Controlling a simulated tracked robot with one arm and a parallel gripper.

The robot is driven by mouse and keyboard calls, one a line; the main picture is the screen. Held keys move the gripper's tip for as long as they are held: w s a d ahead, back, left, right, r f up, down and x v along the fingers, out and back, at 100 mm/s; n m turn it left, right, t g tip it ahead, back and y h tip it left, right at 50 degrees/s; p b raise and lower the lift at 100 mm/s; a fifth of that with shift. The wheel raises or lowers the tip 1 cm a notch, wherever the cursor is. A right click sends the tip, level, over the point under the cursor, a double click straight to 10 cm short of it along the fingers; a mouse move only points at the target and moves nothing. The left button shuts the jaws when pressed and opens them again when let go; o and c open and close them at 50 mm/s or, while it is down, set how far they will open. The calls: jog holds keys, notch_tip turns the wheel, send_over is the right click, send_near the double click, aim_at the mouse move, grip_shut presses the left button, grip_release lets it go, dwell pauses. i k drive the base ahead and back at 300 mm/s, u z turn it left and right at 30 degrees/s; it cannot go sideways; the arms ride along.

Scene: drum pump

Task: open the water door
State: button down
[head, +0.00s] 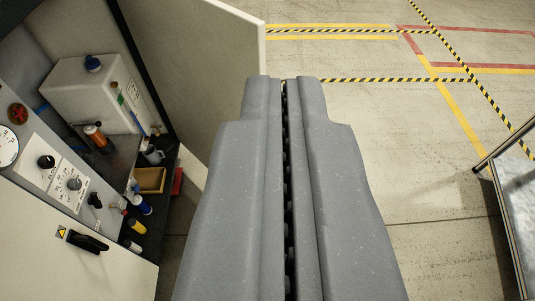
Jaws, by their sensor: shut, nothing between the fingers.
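My gripper (284,82) is shut and empty, pointing away from me in the middle of the head view. A pale door panel (195,65) stands swung out from the cabinet, to the left of and behind my fingers. My fingers overlap its right edge in the picture; I cannot tell whether they touch. At the lower left is a white front (50,265) with a black handle (86,241) and a small yellow warning label, and it appears closed. No marking shows which of these is the water door.
The open cabinet holds a white tank (90,92) with a blue cap, an orange bottle (95,135), a tan box (150,180) and several small bottles. A control panel (45,175) has knobs and a gauge. A metal cart (515,185) stands right. Taped floor (400,130) between is clear.

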aim_at(198, 57)
jog(key=i, duration=0.85)
jog(key=u, duration=0.2)
